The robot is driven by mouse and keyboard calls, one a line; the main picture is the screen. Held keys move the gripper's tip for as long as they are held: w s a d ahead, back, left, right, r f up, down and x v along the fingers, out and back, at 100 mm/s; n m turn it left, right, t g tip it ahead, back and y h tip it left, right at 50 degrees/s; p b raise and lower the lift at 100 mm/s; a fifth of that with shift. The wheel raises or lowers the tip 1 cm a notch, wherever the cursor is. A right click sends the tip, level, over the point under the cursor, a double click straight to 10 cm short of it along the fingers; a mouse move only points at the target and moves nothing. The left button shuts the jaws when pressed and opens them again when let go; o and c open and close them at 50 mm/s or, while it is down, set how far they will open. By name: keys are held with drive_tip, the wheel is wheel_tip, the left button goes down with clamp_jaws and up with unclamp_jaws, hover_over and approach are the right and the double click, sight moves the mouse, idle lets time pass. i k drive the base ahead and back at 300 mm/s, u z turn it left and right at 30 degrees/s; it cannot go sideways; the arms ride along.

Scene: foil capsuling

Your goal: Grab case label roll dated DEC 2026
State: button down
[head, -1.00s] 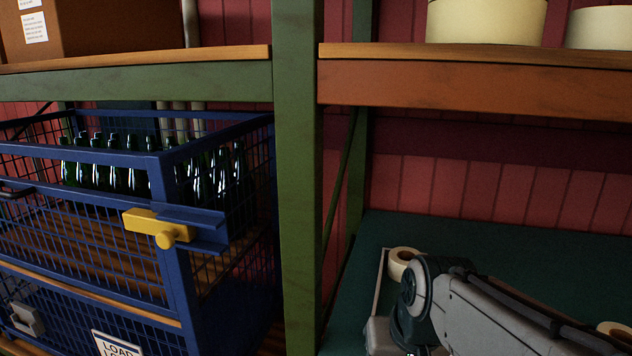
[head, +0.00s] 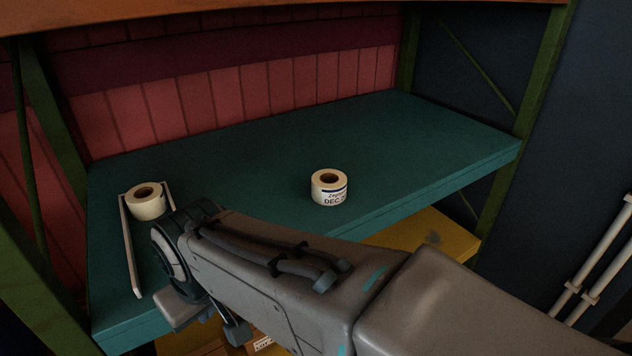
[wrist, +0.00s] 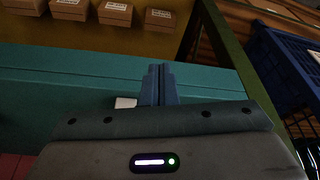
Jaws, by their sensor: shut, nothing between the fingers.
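A cream label roll marked "DEC 20…" (head: 330,188) stands on the teal shelf (head: 250,150), near its middle; the rest of its date is cut off at the roll's side. A second cream roll (head: 146,201) stands at the shelf's left end, next to a thin pale rail, its print not readable. My gripper shows in the wrist view (wrist: 158,70) with its fingers shut and empty, over the teal surface. In the head view my arm reaches to the shelf's front left, and the gripper's fingers are hidden. A small white piece (wrist: 125,102) shows beside the fingers.
Pale rails (head: 132,245) flank the left roll. Green posts (head: 545,95) bound the shelf. Small labelled boxes (wrist: 115,13) sit on a yellow surface beyond the shelf edge, and a blue crate (wrist: 280,70) stands to the right in the wrist view. The right shelf end is clear.

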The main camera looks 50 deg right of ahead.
sight(329, 186)
drive_tip(key=u, duration=1)
drive_tip(key=k, duration=1.3)
drive_tip(key=z, duration=1.5)
drive_tip(key=i, duration=1)
drive_tip(key=z, duration=0.05)
